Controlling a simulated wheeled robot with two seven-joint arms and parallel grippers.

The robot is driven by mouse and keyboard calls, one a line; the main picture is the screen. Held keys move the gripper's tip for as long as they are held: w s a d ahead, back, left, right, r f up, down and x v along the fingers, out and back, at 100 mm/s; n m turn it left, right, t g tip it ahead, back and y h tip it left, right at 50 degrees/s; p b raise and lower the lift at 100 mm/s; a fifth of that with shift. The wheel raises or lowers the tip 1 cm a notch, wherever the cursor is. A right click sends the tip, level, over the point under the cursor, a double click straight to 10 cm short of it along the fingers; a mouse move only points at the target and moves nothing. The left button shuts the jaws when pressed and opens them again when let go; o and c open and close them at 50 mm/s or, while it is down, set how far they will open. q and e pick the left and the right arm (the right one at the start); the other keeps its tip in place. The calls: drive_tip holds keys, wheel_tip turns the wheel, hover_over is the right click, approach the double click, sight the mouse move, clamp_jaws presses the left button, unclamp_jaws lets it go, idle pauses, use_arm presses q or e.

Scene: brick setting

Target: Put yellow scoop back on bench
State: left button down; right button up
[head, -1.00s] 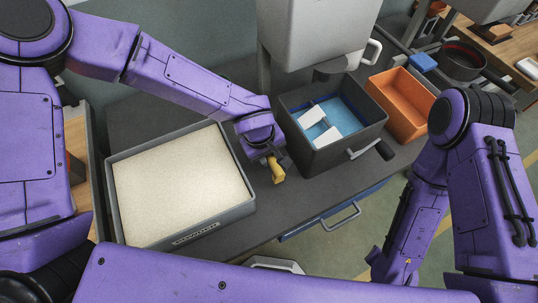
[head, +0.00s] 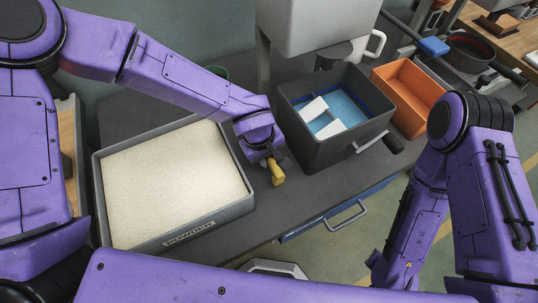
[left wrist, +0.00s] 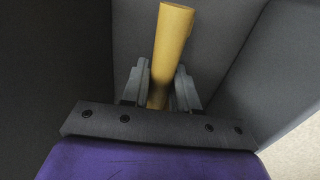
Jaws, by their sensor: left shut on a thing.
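The yellow scoop (head: 277,172) shows in the head view between the tray of pale material and the dark bin. In the left wrist view its round yellow handle (left wrist: 170,50) stands between the fingers. My left gripper (head: 268,160) is shut on the scoop, and its two fingers also show in the left wrist view (left wrist: 160,88). The rest of the scoop is hidden by my gripper. The dark grey bench (head: 300,200) lies under and in front of the scoop. I cannot tell whether the scoop touches it. My right gripper is not visible; only my right arm shows.
A grey tray (head: 218,222) full of pale grainy material stands left of the scoop. A dark bin (head: 325,155) with blue and white contents stands right of it. An orange bin (head: 412,95) is further right. Bare bench lies along the front edge.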

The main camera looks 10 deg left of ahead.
use_arm(q)
drive_tip(key=shift+f, duration=0.45)
drive_tip(key=c, duration=0.8)
unclamp_jaws()
